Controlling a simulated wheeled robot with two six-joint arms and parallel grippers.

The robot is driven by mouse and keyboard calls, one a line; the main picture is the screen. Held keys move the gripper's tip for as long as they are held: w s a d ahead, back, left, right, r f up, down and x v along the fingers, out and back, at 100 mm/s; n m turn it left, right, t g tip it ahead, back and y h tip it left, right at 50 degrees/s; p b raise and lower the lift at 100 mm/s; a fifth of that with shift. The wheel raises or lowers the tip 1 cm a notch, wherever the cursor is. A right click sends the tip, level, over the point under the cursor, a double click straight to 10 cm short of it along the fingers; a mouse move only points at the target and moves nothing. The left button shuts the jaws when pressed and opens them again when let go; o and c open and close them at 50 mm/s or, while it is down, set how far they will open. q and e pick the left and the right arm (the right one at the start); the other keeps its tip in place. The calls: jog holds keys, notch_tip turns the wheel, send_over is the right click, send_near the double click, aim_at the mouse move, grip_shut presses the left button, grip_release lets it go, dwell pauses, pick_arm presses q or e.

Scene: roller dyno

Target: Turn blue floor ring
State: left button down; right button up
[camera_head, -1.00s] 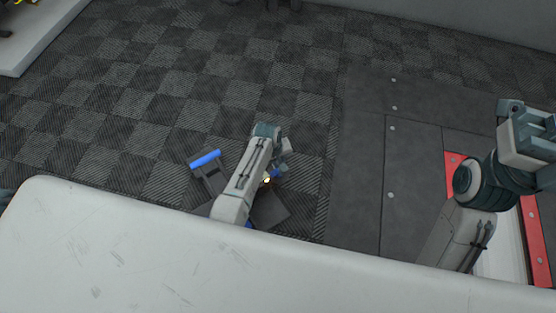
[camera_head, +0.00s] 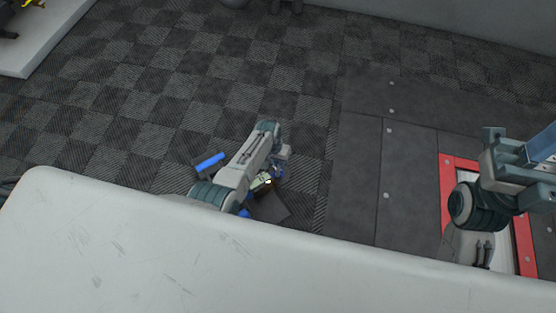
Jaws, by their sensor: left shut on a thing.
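The blue floor ring shows only in pieces on the dark checkered floor. A blue bar (camera_head: 210,162) on a dark arm lies left of my left arm. Smaller blue bits show beside the gripper and just above the white edge. A dark flat plate (camera_head: 270,207) lies under it. My left gripper (camera_head: 264,184) reaches down at this spot, shut on a blue part of the ring; the contact is mostly hidden by my arm. My right arm's wrist is at the right edge, and its gripper (camera_head: 537,150) is partly cut off, fingertips unclear.
A scratched white surface (camera_head: 150,260) fills the bottom and hides part of the ring. Dark bolted floor plates (camera_head: 410,170) and a red frame (camera_head: 446,190) lie to the right. Open checkered floor (camera_head: 160,100) lies beyond.

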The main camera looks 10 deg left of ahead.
pick_arm(q)
jog(key=m, duration=0.3)
jog(key=shift+w+a+m+g, duration=0.1)
jog(key=shift+m+g, duration=0.2)
jog(key=shift+w+m+g+y, duration=0.1)
jog(key=shift+m+g+y, duration=0.2)
jog(key=shift+m, duration=1.4)
jog(key=c, duration=1.4)
grip_release()
